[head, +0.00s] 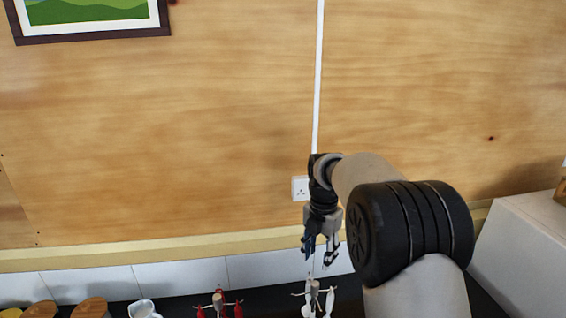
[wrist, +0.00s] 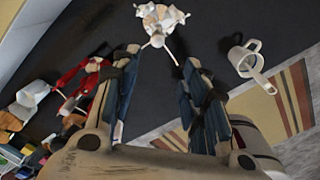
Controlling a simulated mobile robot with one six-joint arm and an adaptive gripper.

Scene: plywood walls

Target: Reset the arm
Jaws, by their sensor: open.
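My gripper (head: 321,254) hangs pointing down in front of the plywood wall, at the end of my bent arm. In the wrist view my gripper (wrist: 168,95) shows its two fingers spread apart with nothing between them. Below it in the head view stands a white rack (head: 314,293) with white things hanging from it. In the wrist view this white rack (wrist: 160,18) lies beyond the fingertips, apart from them as far as I can tell.
A rack with red utensils (head: 220,302) stands to the left; its red items (wrist: 85,72) show in the wrist view. A white jug (head: 143,308) and wooden-lidded jars (head: 90,307) stand further left. A white mug (wrist: 243,57) is at the right. The wall has a socket (head: 300,188).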

